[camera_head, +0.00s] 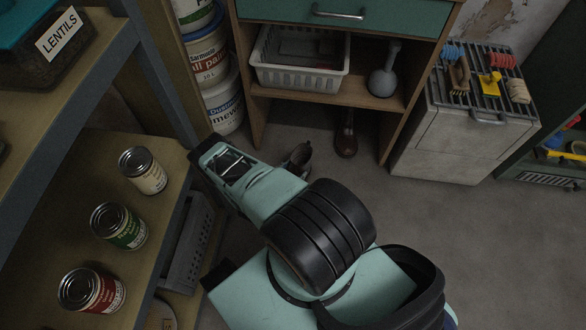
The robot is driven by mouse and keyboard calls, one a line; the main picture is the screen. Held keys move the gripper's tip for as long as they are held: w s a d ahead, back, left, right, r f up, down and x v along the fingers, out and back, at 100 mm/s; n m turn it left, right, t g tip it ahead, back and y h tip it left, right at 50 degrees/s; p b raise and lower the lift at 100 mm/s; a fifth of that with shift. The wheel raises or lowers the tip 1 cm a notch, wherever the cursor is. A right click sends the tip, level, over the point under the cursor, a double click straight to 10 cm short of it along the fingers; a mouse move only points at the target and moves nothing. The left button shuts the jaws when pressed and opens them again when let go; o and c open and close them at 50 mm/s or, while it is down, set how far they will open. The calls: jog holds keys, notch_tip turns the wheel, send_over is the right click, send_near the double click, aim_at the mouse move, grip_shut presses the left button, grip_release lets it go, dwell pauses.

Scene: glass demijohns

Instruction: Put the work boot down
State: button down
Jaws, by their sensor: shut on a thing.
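I cannot tell whether this second shape touches the floor. My arm crosses the middle of the view, and its links cover my gripper. The fingertips and whatever is between them do not show.
A shelf unit (74,240) with several cans stands close to the arm at left. Paint buckets (222,107) are stacked beside the cabinet (330,92), which holds a white basket (300,75). A pale stove-like unit (450,140) stands right. The floor (480,240) at right is clear.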

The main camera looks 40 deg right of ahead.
jog(key=c, duration=0.9)
grip_release()
jog(key=shift+a+r, duration=0.1)
jog(key=shift+a, duration=0.15)
